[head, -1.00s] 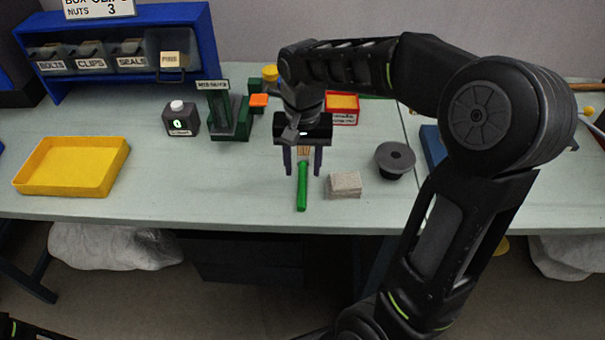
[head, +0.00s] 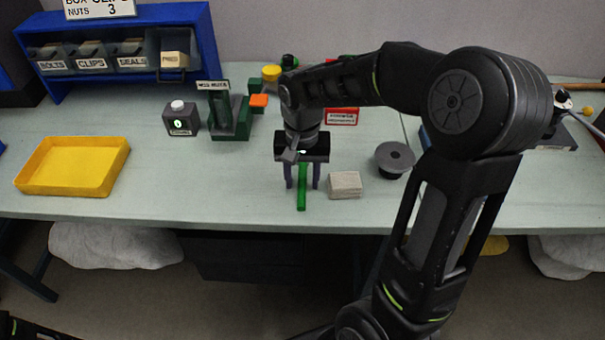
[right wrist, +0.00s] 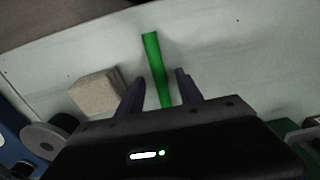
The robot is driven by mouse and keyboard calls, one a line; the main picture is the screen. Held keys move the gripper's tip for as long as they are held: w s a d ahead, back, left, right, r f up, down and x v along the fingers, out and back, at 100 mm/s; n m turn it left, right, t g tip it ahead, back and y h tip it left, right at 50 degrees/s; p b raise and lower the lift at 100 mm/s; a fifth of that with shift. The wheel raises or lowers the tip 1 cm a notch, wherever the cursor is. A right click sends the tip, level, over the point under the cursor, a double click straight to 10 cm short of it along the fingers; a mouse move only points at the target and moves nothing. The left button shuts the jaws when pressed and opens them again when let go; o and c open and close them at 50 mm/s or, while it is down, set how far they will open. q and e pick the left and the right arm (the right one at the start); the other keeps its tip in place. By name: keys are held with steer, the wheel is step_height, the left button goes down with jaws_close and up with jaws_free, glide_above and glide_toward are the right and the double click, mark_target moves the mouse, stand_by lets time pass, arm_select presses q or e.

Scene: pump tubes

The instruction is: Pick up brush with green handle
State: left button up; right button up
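The brush's green handle (head: 302,197) lies on the table near its front edge, pointing toward the front. Its bristle end is hidden under my right gripper. My right gripper (head: 302,186) points down over the brush, with one finger on each side of the handle and gaps between. In the right wrist view the green handle (right wrist: 155,62) passes between the two open fingers of the right gripper (right wrist: 160,88), touching neither that I can see. My left gripper is not in view; only a dark piece of my left arm shows at the lower left corner.
A beige block (head: 345,185) lies just right of the brush, close to the right gripper. A grey spool (head: 394,160) stands farther right. The table between tray and brush is clear.

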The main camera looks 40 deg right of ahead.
mark_target(302, 183)
jaws_close()
stand_by(0.6)
step_height(302, 183, up, 10)
stand_by(0.5)
stand_by(0.5)
